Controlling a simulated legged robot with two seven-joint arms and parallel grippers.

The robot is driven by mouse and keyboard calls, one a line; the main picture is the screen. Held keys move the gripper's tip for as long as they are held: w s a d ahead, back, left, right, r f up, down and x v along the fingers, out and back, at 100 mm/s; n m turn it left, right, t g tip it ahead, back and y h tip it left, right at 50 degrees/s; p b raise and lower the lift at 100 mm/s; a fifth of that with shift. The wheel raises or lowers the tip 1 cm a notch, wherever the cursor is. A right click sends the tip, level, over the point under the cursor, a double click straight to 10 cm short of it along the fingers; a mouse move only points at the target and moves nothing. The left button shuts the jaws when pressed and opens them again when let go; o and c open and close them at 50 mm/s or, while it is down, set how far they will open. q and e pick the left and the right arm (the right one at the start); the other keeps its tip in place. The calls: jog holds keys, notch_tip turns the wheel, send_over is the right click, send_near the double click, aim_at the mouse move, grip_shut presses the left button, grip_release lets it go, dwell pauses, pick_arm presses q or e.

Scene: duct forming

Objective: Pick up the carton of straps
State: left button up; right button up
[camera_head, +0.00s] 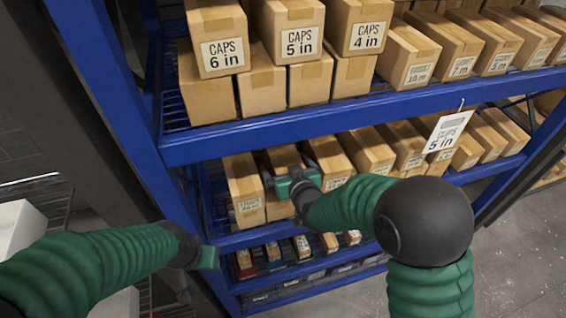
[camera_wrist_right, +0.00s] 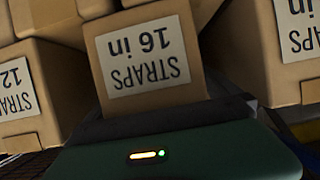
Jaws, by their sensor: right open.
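Brown cartons stand on the rack's middle shelf. In the right wrist view, a carton labelled "STRAPS 16 in" (camera_wrist_right: 190,85) is straight ahead, its label upside down. The same view shows another straps carton, marked 12 (camera_wrist_right: 40,130), at left. My right gripper (camera_head: 290,180) is open in front of the middle-shelf cartons, at the front of one carton (camera_head: 285,157). In the wrist view, its dark fingers lie along the near edge of the 16 in carton; whether they touch it is unclear. My left gripper (camera_head: 208,258) is low beside the rack's left post, its jaws unclear.
The blue rack's upper shelf edge (camera_head: 340,112) runs above my right gripper, with caps cartons (camera_head: 222,52) on it. Neighbouring cartons (camera_head: 243,185) stand close. Small boxes (camera_head: 302,246) fill the lower shelf. Floor (camera_head: 515,235) is clear at right.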

jog(key=shift+s+d, duration=0.1)
jog(key=shift+s, duration=0.1)
jog(key=c, duration=1.8)
jog(key=shift+w+r, duration=0.1)
jog(key=shift+c, duration=0.2)
jog(key=shift+r, duration=0.1)
